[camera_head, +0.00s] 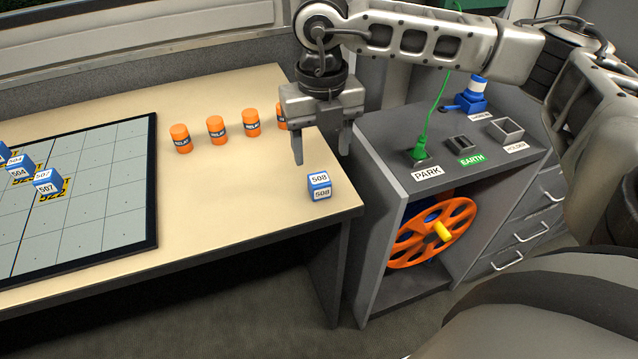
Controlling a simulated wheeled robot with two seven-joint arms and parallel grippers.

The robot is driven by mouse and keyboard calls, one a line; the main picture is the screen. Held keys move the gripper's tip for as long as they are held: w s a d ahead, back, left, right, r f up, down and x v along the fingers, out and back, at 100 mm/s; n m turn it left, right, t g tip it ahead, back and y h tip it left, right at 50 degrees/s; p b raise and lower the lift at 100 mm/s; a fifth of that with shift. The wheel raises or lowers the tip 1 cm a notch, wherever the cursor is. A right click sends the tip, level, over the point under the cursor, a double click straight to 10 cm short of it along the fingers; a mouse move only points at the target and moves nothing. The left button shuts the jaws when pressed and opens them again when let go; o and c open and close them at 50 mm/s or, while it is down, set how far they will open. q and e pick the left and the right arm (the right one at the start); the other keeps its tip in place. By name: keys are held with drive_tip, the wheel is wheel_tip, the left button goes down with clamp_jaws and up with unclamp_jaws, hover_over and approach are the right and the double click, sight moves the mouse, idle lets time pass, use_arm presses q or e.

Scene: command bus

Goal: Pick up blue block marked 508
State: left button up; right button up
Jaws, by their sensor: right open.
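The blue block marked 508 (319,186) sits upright on the beige table near its right front corner, with white labels reading 508 on its top and front. My right gripper (321,158) is open and empty, pointing down with its two fingers spread. In the picture it is just above and behind the block, and the fingers do not appear to touch it. The exact gap in height cannot be told. My left gripper is not in view.
Several orange cylinders (216,130) stand along the table's back, one partly hidden by my right gripper. A gridded board (110,200) at left holds blue blocks, including 507 (47,183) and 504 (19,164). A grey cabinet (385,140) with an orange reel (425,235) stands right of the table.

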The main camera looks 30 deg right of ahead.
sight(321, 181)
wheel_tip(321, 181, down, 9)
drive_tip(key=shift+s+a+r, duration=0.1)
drive_tip(key=shift+s, duration=0.05)
drive_tip(key=c, duration=1.1)
